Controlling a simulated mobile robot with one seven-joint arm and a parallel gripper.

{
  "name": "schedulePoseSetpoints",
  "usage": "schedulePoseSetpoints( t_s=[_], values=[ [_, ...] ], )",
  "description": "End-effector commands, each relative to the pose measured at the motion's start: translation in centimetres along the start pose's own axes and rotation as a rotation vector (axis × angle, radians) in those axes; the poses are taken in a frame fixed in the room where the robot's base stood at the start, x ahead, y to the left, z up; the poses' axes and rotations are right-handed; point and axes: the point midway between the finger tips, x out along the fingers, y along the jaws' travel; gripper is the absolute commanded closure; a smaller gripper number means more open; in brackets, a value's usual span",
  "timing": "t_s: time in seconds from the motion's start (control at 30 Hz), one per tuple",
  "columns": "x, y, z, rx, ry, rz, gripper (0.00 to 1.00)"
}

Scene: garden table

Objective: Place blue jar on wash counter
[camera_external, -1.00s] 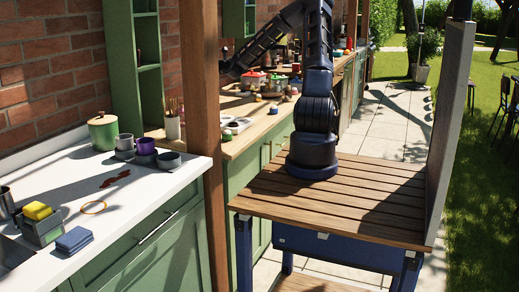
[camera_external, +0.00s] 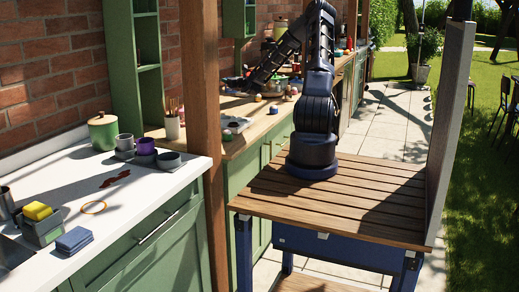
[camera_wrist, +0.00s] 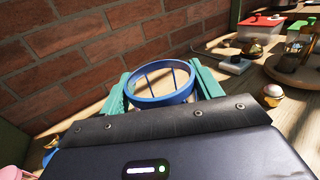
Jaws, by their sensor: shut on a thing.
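The blue jar (camera_wrist: 158,101) shows in the wrist view as a round, open blue rim between the teal fingers of my gripper (camera_wrist: 162,88). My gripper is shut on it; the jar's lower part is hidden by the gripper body. In the external view my arm reaches back left over the wooden counter, and the jar cannot be made out there. The wash counter (camera_external: 160,190), with a white top and green front, is at the lower left, apart from the jar.
On the wash counter stand a green canister (camera_external: 104,131), several cups (camera_external: 146,146), a yellow sponge (camera_external: 38,211) and a blue block (camera_external: 74,240). A wooden post (camera_external: 207,130) separates the counters.

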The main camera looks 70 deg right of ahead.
Motion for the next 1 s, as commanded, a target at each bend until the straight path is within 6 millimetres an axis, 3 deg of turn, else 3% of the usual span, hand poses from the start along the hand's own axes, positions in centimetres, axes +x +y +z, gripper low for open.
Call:
schedulePoseSetpoints(
  t_s=[0.1,0.3,0.57,0.83,1.0],
  values=[
    [0.0,0.1,-2.8,0.002,0.002,0.001,0.68],
    [0.0,0.1,-5.8,0.001,0.002,0.0,0.68],
    [0.0,0.0,-7.2,0.0,0.0,0.0,0.68],
    [0.0,0.1,-10.6,0.001,0.0,0.0,0.68],
    [0.0,0.0,-10.8,0.0,-0.001,0.0,0.68]
  ],
)
